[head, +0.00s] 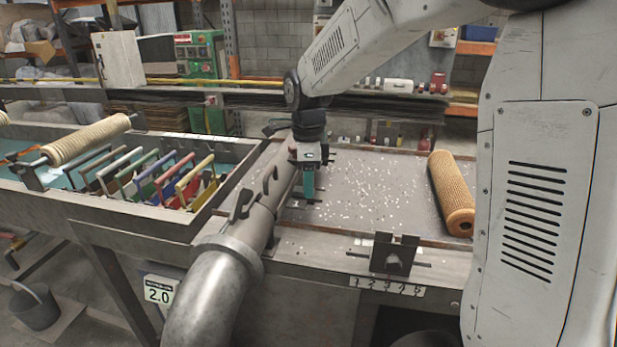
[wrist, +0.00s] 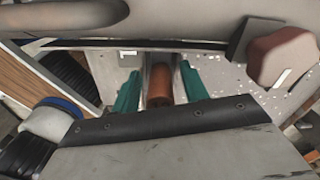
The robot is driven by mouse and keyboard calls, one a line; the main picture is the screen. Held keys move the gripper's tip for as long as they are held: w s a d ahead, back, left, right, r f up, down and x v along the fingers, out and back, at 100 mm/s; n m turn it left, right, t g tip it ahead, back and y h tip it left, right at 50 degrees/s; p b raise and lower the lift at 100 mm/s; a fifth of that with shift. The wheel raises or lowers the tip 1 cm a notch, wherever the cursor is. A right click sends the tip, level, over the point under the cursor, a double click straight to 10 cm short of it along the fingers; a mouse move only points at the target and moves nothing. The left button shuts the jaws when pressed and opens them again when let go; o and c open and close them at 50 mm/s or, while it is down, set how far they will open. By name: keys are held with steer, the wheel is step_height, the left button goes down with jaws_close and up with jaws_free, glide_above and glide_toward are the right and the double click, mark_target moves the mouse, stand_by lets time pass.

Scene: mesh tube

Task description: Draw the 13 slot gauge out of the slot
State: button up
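My gripper (head: 308,180) points down over the bench, just right of the slotted grey pipe. Its teal fingers also show in the wrist view (wrist: 160,88), apart, with an orange-brown cylindrical piece (wrist: 159,84) visible between them. Gaps show beside that piece, and I see no finger closed on it. I cannot read a 13 on anything, so I cannot tell which part is the slot gauge. A dark notched block (head: 383,254) stands on the front ledge above a strip numbered 1 to 5 (head: 386,286), well below and right of my gripper in the head view.
The grey pipe (head: 262,200) runs beside my gripper. A tan mesh roll (head: 450,195) lies at the bench's right. At left, a trough (head: 140,220) holds several coloured frames (head: 160,180), with another roll (head: 88,140) above. The speckled bench top (head: 370,200) is mostly clear.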

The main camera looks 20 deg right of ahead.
jaws_close()
steer(key=shift+s+d, duration=0.45)
steer(key=shift+d, duration=0.2)
steer(key=shift+s+d, duration=0.45)
steer(key=shift+d, duration=0.2)
steer(key=shift+o, duration=1.2)
jaws_free()
steer(key=shift+d, duration=0.1)
step_height(320, 180, up, 8)
steer(key=shift+f, duration=0.1)
